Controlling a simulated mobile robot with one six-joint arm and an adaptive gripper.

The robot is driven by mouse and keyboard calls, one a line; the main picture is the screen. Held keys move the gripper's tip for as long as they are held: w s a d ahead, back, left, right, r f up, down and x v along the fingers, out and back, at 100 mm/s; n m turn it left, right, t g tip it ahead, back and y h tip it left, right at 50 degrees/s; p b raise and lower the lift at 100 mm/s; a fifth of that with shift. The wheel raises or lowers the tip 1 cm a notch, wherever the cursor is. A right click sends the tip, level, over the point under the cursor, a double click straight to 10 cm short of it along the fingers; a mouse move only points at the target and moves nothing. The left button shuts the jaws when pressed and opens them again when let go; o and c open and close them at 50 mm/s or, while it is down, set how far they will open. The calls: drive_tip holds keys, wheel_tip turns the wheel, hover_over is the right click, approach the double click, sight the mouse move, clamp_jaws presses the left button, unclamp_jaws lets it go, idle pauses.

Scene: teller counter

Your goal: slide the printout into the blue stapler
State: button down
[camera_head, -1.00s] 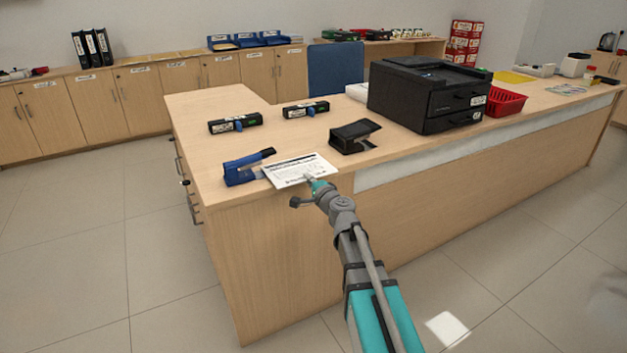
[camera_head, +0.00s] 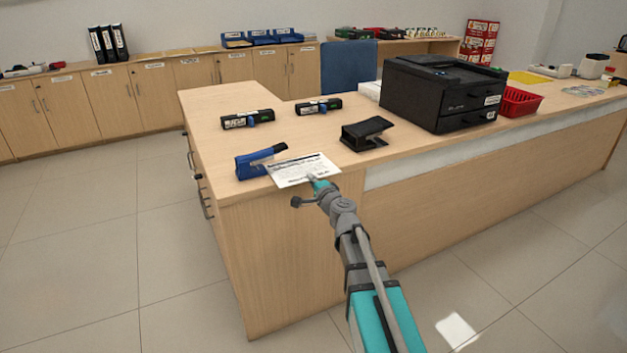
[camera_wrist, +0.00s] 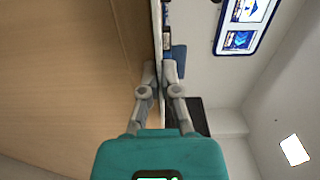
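The printout (camera_head: 305,169) is a white sheet with dark print, held about level at the counter's front left corner. My gripper (camera_head: 316,181) is shut on its near edge; the wrist view shows both fingertips (camera_wrist: 160,70) closed together on the sheet, seen nearly edge-on. The blue stapler (camera_head: 252,165) stands on the counter left of the sheet, its dark-tipped upper arm pointing right. The sheet's left end overlaps the stapler's right end, under the raised arm. How deep it sits in the jaw cannot be told.
A black stapler or punch (camera_head: 367,134) stands right of the sheet. Two black devices with labels (camera_head: 247,120) (camera_head: 318,106) lie behind. A black printer (camera_head: 440,95) and a red basket (camera_head: 520,101) are farther right.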

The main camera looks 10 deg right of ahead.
drive_tip(key=c, duration=1.3)
unclamp_jaws()
drive_tip(key=shift+c, duration=0.2)
drive_tip(key=o, duration=0.6)
drive_tip(key=shift+s, duration=0.1)
drive_tip(key=shift+v, duration=3.7)
